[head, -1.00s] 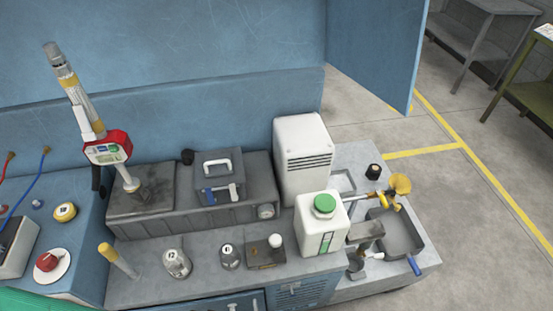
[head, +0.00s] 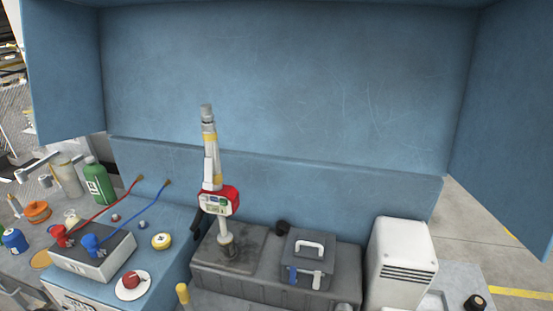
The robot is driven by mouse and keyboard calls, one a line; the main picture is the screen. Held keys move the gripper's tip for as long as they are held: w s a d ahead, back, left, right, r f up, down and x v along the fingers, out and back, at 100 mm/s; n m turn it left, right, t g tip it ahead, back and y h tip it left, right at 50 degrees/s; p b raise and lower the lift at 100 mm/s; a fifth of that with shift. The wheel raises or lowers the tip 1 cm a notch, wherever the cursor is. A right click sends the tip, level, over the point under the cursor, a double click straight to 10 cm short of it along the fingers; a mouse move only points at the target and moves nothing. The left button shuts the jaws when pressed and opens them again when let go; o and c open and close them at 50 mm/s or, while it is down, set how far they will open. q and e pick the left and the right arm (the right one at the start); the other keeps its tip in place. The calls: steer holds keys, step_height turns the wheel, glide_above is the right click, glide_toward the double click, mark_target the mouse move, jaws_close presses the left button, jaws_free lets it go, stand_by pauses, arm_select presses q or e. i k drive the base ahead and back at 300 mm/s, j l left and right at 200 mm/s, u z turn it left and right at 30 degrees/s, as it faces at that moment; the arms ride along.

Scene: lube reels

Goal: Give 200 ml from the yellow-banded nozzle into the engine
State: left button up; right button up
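The yellow-banded nozzle (head: 209,140) stands upright, leaning slightly, in the middle of the head view. It has a grey tip at the top, yellow bands and a red-framed meter (head: 216,202) with a small display and green button. Its lower end rests at a dark, stained spot on a grey ribbed block (head: 262,283). I cannot tell for certain which thing is the engine. Neither of my grippers is in view.
A dark case (head: 307,262) sits on the grey block, with a white ribbed box (head: 401,258) to the right. Blue panels stand behind.

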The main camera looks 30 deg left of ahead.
mark_target(209, 184)
steer(key=u, duration=1.35)
